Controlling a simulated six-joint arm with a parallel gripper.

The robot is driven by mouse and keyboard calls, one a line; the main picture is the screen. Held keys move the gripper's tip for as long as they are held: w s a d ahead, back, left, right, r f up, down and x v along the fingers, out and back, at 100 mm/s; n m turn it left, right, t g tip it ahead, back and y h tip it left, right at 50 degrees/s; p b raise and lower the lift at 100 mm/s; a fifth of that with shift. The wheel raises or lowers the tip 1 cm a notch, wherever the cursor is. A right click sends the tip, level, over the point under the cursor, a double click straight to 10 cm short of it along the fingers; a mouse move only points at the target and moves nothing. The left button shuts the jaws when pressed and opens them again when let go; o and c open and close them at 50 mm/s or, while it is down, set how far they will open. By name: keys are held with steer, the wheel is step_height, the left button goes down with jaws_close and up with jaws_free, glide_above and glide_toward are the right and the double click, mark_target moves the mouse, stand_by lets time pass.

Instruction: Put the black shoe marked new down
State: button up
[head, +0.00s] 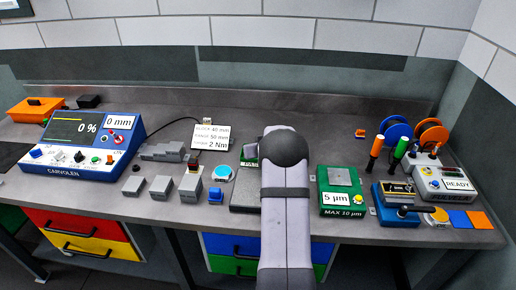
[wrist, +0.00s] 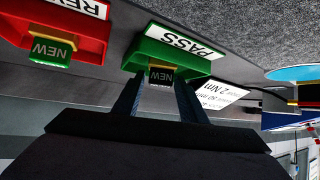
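In the wrist view, my gripper (wrist: 160,82) has its two dark fingers on either side of the black shoe marked NEW (wrist: 161,77), apparently shut on it. The shoe has a yellowish edge and shows in front of the green tray labelled PASS (wrist: 183,60). I cannot tell whether the shoe touches the tray. In the head view my own arm hides the shoe, the gripper and most of the trays.
A red tray (wrist: 88,32) with a green piece marked NEW (wrist: 53,51) is beside the green tray. In the head view, grey blocks (head: 160,187) and a blue console (head: 92,148) stand left. A green 5 µm gauge (head: 341,192) stands right of my arm.

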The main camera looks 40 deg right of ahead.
steer(key=v, duration=1.2)
steer(key=shift+b, duration=0.35)
steer(key=shift+r, duration=0.1)
steer(key=s+a+r+n+g+p, duration=0.1)
steer(key=s+a+r+g+p, duration=0.1)
steer(key=a+p, duration=0.35)
steer(key=s+a+r+g+p, duration=0.2)
steer(key=s+a+r, duration=0.1)
steer(key=a, duration=0.6)
steer(key=s+a+r+n+g+y+p, duration=0.2)
steer(key=s+a+n+g+y+p, duration=0.35)
steer(key=s+a, duration=1.5)
steer(key=shift+m+g+h, duration=0.45)
steer(key=shift+m+h, duration=0.1)
steer(key=shift+m, duration=0.4)
steer(key=f+b, duration=0.2)
steer(key=f, duration=0.1)
steer(key=f+b, duration=0.1)
steer(key=f, duration=0.1)
steer(key=shift+w+b, duration=0.25)
steer(key=shift+b, duration=0.15)
steer(key=shift+r, duration=0.1)
